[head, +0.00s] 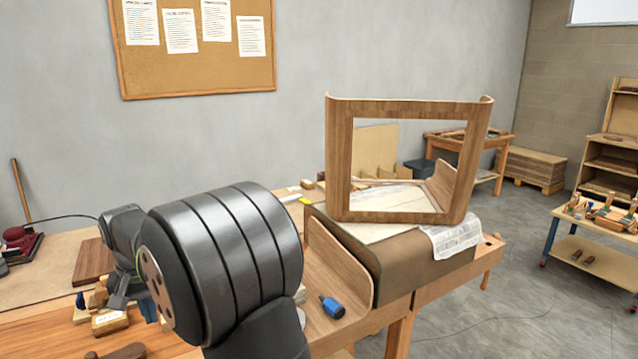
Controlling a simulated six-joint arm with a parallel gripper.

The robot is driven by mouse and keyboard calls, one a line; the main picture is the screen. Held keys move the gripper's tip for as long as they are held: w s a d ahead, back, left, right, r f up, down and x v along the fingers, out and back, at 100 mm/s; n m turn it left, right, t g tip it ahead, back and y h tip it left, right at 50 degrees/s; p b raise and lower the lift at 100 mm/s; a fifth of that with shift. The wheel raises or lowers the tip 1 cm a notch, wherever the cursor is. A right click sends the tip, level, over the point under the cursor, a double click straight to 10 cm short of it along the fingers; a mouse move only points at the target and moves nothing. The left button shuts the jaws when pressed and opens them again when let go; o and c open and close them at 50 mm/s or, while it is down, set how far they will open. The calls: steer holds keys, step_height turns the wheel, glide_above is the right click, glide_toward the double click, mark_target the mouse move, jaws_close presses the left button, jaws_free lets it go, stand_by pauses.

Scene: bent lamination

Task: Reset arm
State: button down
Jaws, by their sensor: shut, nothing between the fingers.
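My dark grey arm fills the lower left middle of the head view, with its large ribbed joint (222,262) nearest the camera. Beyond it, at the left, the smaller wrist end leads down to my gripper (118,298), which is partly hidden by the big joint. The gripper is shut and empty, low over the cluttered left bench. A bent wooden frame (340,165) stands upright on a brown curved form (425,255) at the right, well apart from my gripper. A curved wooden panel (335,262) leans along the form's left side.
Wood blocks (110,321) and a dark board (92,262) lie near the gripper. Newspaper (452,240) hangs over the form's right side. Shelves and a cart (595,255) stand far right across open floor.

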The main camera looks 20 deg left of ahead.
steer(key=w+d+r+m, duration=0.1)
steer(key=w+d, duration=0.4)
steer(key=w, duration=0.2)
steer(key=shift+d+r+t, duration=0.3)
steer(key=shift+d+t, duration=0.1)
steer(key=shift+w, duration=0.1)
steer(key=c, duration=0.8)
jaws_free()
steer(key=o, duration=0.4)
steer(key=shift+a, duration=0.3)
steer(key=o, duration=0.4)
steer(key=s+a+n, duration=0.1)
steer(key=s+a, duration=0.5)
steer(key=a, duration=0.3)
steer(key=shift+s+a+r+g, duration=0.15)
steer(key=shift+s+a+g, duration=0.15)
steer(key=shift+a, duration=0.1)
steer(key=s+a+n, duration=0.1)
steer(key=s+a, duration=0.9)
steer(key=s, duration=0.1)
steer(key=shift+g, duration=0.4)
steer(key=f, duration=0.9)
steer(key=shift+s+d+f, duration=0.1)
steer(key=shift+s+f, duration=0.1)
steer(key=shift+f, duration=0.2)
step_height(320, 180, up, 10)
